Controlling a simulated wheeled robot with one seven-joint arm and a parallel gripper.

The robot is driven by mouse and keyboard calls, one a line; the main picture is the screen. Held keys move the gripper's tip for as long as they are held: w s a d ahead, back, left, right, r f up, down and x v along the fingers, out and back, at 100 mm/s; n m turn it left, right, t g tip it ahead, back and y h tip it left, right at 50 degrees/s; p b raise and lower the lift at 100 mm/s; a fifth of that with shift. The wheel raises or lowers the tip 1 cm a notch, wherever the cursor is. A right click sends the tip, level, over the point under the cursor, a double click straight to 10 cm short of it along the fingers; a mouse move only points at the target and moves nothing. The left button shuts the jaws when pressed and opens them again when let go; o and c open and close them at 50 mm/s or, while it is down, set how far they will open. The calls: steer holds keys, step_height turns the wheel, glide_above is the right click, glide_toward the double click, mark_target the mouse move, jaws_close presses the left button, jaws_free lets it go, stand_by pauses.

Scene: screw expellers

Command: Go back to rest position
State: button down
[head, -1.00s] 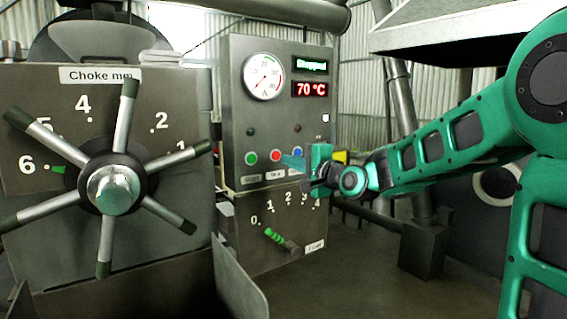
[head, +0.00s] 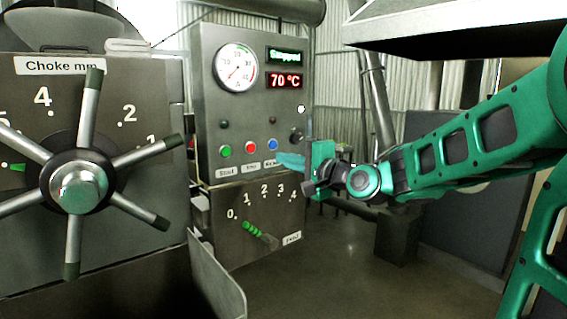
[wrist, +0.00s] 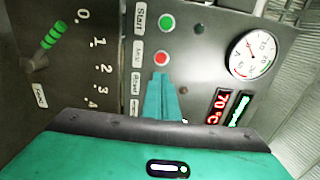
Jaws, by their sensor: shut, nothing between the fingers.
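My gripper (head: 284,159) is shut and empty. Its teal fingers point left in the head view and stand just right of the blue button (head: 272,145) of the control panel (head: 208,110). In the wrist view the fingertips (wrist: 157,76) lie together, below the red button (wrist: 162,59) and the green button (wrist: 167,22). The blue button is hidden behind the fingers there. I cannot tell whether the fingertips touch the panel. My teal arm reaches in from the right.
The panel carries a round gauge (head: 237,68), a green "Stopped" display (head: 286,56) and a red 70 °C display (head: 285,81). A lever (head: 262,235) sits on the lower 0–4 scale. The spoked choke wheel (head: 76,184) is at left. Open floor lies at lower right.

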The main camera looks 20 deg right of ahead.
stand_by(0.3)
steer(key=s+d+f+n+g+h, duration=0.3)
steer(key=s+d+f+g, duration=0.2)
steer(key=s+f, duration=0.3)
steer(key=s+d+f+n+g+h, duration=0.2)
steer(key=s+d+f+n+g, duration=0.15)
steer(key=s+d+f, duration=0.55)
steer(key=s+f+g, duration=0.4)
steer(key=s, duration=0.7)
steer(key=s+f+n+g, duration=0.1)
steer(key=s+f+g, duration=0.4)
steer(key=s, duration=0.6)
steer(key=shift+d, duration=0.25)
steer(key=shift+n, duration=0.25)
steer(key=shift+w+f+h, duration=0.2)
steer(key=shift+w+h, duration=0.1)
steer(key=shift+w, duration=0.25)
